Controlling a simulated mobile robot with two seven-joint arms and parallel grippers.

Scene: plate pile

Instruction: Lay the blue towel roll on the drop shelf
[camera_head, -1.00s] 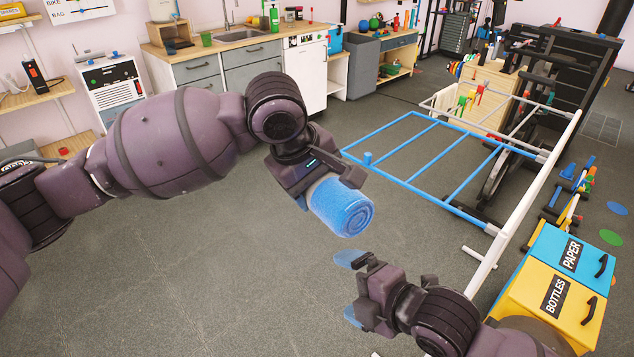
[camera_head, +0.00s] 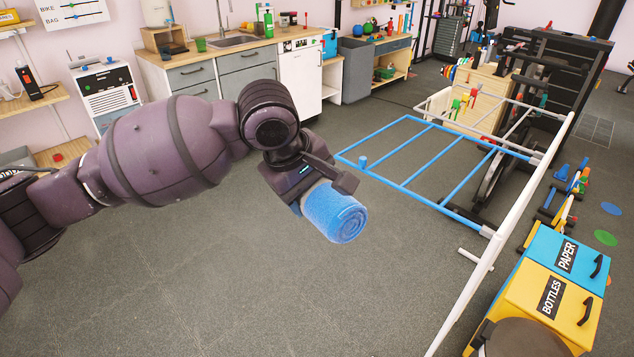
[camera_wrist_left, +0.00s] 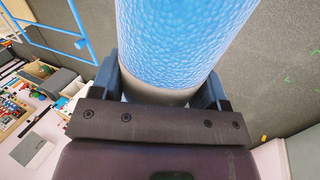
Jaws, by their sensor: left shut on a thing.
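The blue towel roll (camera_head: 336,211) is held in the air by my left gripper (camera_head: 318,196), its spiral end facing front right. In the left wrist view the roll (camera_wrist_left: 185,40) fills the upper middle, between the two fingers of the gripper (camera_wrist_left: 165,95). The drop shelf seems to be the blue barred frame (camera_head: 430,165) on the white rack, right of the roll and apart from it. Part of the blue frame also shows in the left wrist view (camera_wrist_left: 85,35). My right gripper is not in the head view.
The white rack rail (camera_head: 500,235) runs along the right. Yellow BOTTLES (camera_head: 545,295) and blue PAPER (camera_head: 560,250) bins stand at lower right. A small blue peg (camera_head: 363,162) stands up on the frame's left side. The grey floor between is clear.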

